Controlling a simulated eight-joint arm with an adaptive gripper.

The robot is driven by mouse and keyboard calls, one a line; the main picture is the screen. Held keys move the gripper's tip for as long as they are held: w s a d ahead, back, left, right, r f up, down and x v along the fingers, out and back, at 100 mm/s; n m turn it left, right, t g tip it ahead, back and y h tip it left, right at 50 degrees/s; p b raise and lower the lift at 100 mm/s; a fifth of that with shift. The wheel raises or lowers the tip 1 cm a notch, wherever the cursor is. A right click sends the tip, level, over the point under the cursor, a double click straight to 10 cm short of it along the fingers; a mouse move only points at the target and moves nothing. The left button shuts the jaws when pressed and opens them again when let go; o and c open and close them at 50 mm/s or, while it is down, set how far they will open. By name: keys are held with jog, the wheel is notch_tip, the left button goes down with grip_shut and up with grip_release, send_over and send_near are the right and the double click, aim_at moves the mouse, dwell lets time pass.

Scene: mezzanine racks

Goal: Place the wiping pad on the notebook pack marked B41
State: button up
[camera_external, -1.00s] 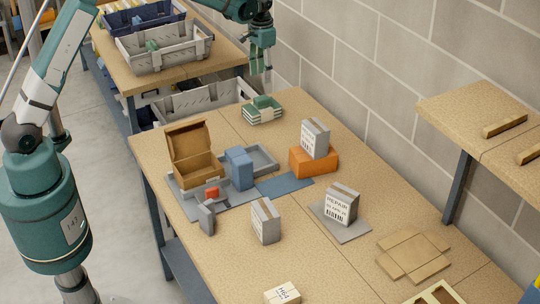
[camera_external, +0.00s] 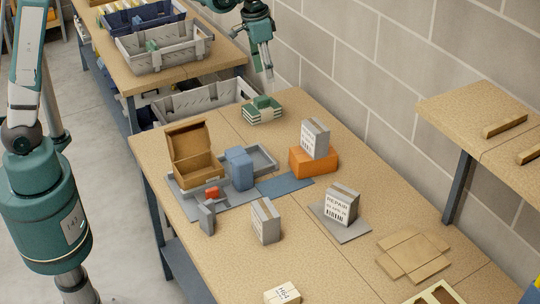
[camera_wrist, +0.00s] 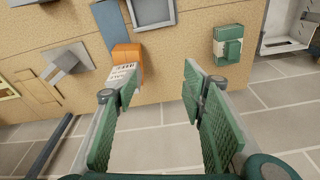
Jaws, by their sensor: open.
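A green and white striped pack with a pale band (camera_external: 263,117), which looks like the notebook pack, lies at the far end of the table. Its marking cannot be read. A small green block (camera_external: 263,101), which looks like the wiping pad, rests on top of it. In the wrist view the pack (camera_wrist: 219,49) and the green block (camera_wrist: 232,51) show at upper right, the block lying within the pack's top. My gripper (camera_external: 262,64) is open and empty, raised above and apart from the pack. It also shows in the wrist view (camera_wrist: 160,88), with nothing between its fingers.
An orange box (camera_external: 313,162) carries a labelled grey box (camera_external: 315,139). An open cardboard box (camera_external: 196,165), a blue object (camera_external: 239,168) and several labelled boxes stand nearer. The block wall (camera_external: 345,80) runs along the right. Grey and blue crates (camera_external: 165,50) stand on the table behind.

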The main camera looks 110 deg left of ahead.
jog(key=s+d+r+m+t, duration=0.1)
jog(key=s+d+r, duration=0.15)
jog(key=d, duration=0.75)
jog(key=s+d+r+m+t, duration=0.1)
jog(key=d+r, duration=0.3)
jog(key=d, duration=0.6)
jog(key=s+d+r+m, duration=0.1)
jog(key=d+r, duration=0.2)
jog(key=d, duration=0.8)
jog(key=s+d+f+m+t, duration=0.1)
jog(key=s+d+f, duration=0.1)
jog(key=s+d, duration=0.6)
jog(key=s+d+f+m+t+h, duration=0.1)
jog(key=s+d+f+m+t, duration=0.1)
jog(key=s+d, duration=0.7)
jog(key=d, duration=0.5)
jog(key=shift+f+m+t, duration=0.3)
jog(key=shift+f, duration=0.05)
